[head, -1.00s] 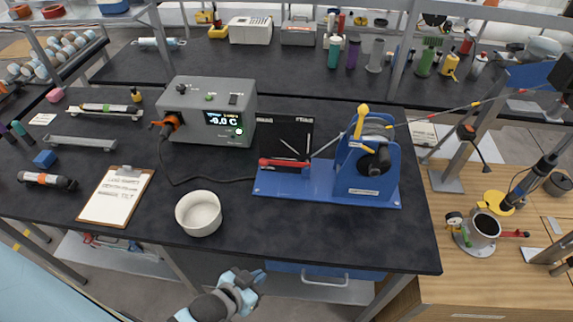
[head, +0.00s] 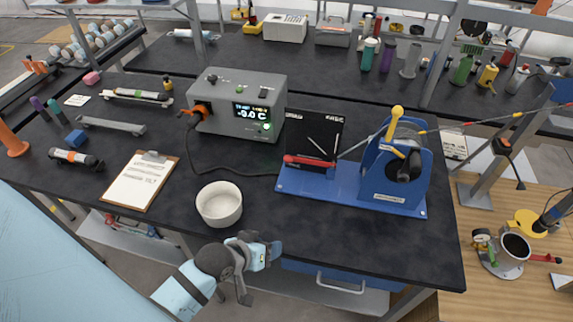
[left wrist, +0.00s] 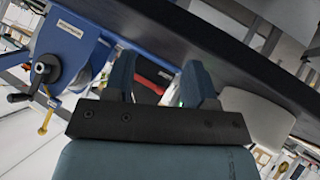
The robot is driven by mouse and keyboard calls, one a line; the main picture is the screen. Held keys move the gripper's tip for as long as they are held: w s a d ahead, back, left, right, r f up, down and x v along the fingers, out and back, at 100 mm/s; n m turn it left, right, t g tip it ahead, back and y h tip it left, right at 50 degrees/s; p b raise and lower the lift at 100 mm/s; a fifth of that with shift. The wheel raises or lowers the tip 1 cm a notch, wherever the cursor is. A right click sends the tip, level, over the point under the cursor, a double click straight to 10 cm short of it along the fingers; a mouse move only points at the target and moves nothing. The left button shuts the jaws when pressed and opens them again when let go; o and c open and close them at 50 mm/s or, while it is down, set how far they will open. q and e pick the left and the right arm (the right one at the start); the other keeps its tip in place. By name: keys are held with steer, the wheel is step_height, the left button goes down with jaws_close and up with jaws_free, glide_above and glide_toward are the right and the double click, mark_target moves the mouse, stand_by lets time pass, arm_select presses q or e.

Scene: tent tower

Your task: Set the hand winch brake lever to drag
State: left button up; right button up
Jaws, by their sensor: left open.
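The hand winch (head: 388,183) has a blue base and side plates and stands at the bench's front right. A red-handled lever (head: 309,161) lies nearly level in front of its black panel (head: 318,133); the panel's small labels are unreadable. A yellow-knobbed lever (head: 394,121) stands upright by the drum, with a black knob below. My left gripper (head: 268,251) is open and empty, apart from the winch, at the bench's front edge left of it. In the left wrist view, a red bar (left wrist: 148,84) shows between the spread fingers, with the winch (left wrist: 75,45) at left. My right gripper is out of view.
A white bowl (head: 219,204) stands close behind my left gripper. A grey temperature box (head: 238,104) with a cable stands behind it. A clipboard (head: 140,182) lies at left. The bench's front edge (head: 345,265) runs beside the gripper. A line runs from the winch to the right.

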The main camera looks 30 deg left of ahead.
mark_target(310, 163)
arm_select(q)
steer(key=w+a+r+n, duration=0.1)
steer(key=w+n, duration=0.1)
steer(key=n, duration=0.1)
steer(key=w+a+n+t, duration=0.1)
steer(key=w+n, duration=0.1)
steer(key=n, duration=0.1)
steer(key=w+a+r+n+t, duration=0.1)
steer(key=w+a+n, duration=0.1)
steer(key=n, duration=0.1)
steer(key=shift+r+b, duration=0.3)
steer(key=shift+b, duration=0.05)
steer(key=w+a+r+n+t+y, duration=0.1)
steer(key=w+a+r+n+t, duration=0.4)
steer(key=n, duration=0.7)
steer(key=shift+g, duration=0.7)
steer(key=x, duration=0.4)
steer(key=a+f+x, duration=0.1)
steer(key=x, duration=0.8)
steer(key=shift+w+a+f, duration=0.1)
steer(key=shift+a+f, duration=0.15)
steer(key=shift+f, duration=0.1)
jaws_close()
